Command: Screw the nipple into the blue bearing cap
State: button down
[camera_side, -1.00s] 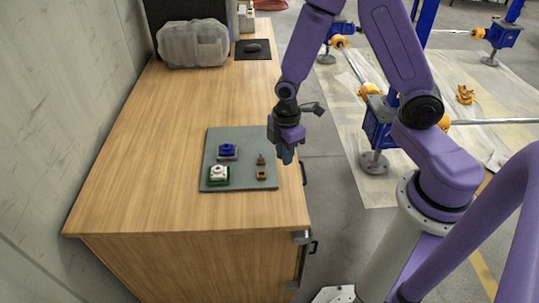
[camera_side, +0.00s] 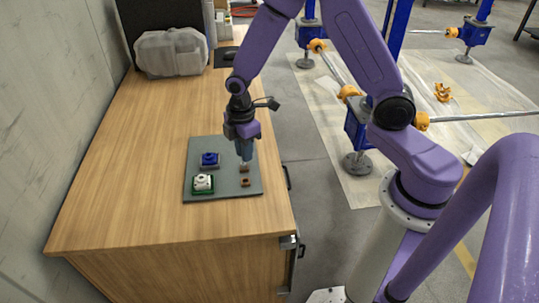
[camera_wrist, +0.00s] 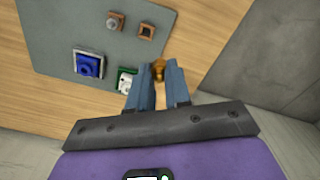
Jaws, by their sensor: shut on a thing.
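My gripper (camera_side: 245,158) points down over the right part of the grey mat, by the far brown block (camera_side: 244,169). In the wrist view its two blue-grey fingers (camera_wrist: 157,74) are shut on a small brass-coloured piece, the nipple (camera_wrist: 158,68), which shows between the fingertips. The blue bearing cap (camera_side: 209,159) sits on a grey square base on the mat, left of the gripper. It also shows in the wrist view (camera_wrist: 89,64), apart from the fingers. The nipple's lower end is too small to make out.
A white cap on a green base (camera_side: 203,183) stands in front of the blue one, partly hidden by a finger in the wrist view. A near brown block (camera_side: 245,183) sits on the mat (camera_side: 223,195).

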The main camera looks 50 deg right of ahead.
jog(key=w+d+f, duration=0.1)
jog(key=w, duration=1.6)
jog(key=shift+w+f, duration=0.2)
jog(key=shift+f, duration=0.2)
jog(key=shift+f, duration=2.5)
jog(key=shift+f, duration=1.05)
